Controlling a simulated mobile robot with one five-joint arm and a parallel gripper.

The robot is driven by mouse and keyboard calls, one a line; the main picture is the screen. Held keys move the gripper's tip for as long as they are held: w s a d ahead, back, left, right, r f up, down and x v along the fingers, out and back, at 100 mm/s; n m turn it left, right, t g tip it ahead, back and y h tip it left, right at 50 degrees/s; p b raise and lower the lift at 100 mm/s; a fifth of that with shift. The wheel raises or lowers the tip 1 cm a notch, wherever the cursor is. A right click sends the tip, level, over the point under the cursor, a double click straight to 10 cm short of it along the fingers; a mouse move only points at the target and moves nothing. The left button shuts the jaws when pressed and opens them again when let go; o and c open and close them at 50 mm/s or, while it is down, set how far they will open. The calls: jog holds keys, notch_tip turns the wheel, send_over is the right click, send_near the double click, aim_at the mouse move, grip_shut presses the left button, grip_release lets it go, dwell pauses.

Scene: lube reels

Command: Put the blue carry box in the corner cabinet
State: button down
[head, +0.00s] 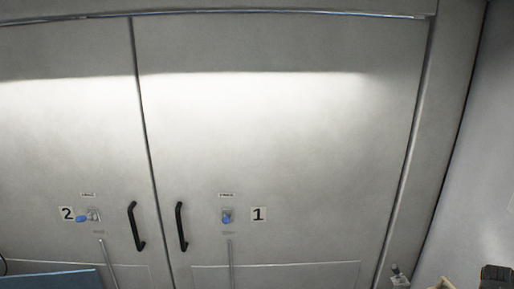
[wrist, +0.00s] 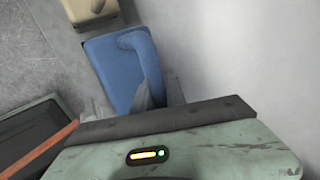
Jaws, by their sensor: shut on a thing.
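The blue carry box (wrist: 112,75) shows in the wrist view with its raised blue handle on the right side. My gripper (wrist: 160,92) is shut on it at the handle; the grey fingers are partly hidden behind my green wrist housing. In the head view, a large grey cabinet (head: 290,140) fills most of the picture. Its two doors are shut, marked 2 and 1, with black handles and blue-tipped latches. I cannot tell whether this is the corner cabinet. My gripper is not clearly seen in the head view.
A flat blue surface (head: 50,280) shows at the bottom left of the head view. A beige block (wrist: 90,9) is beyond the box in the wrist view. A dark tray-like thing (wrist: 30,135) with an orange-brown edge lies left. A pale wall (head: 488,150) stands right of the cabinet.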

jog(key=shift+s+d+r, duration=0.2)
jog(key=shift+s+d, duration=0.1)
jog(key=shift+d, duration=0.1)
jog(key=shift+f, duration=0.1)
notch_tip(320, 180, down, 10)
jog(key=b, duration=1)
jog(key=c, duration=1.4)
grip_release()
jog(key=shift+f, duration=0.1)
jog(key=shift+o, duration=0.2)
jog(key=shift+a, duration=0.1)
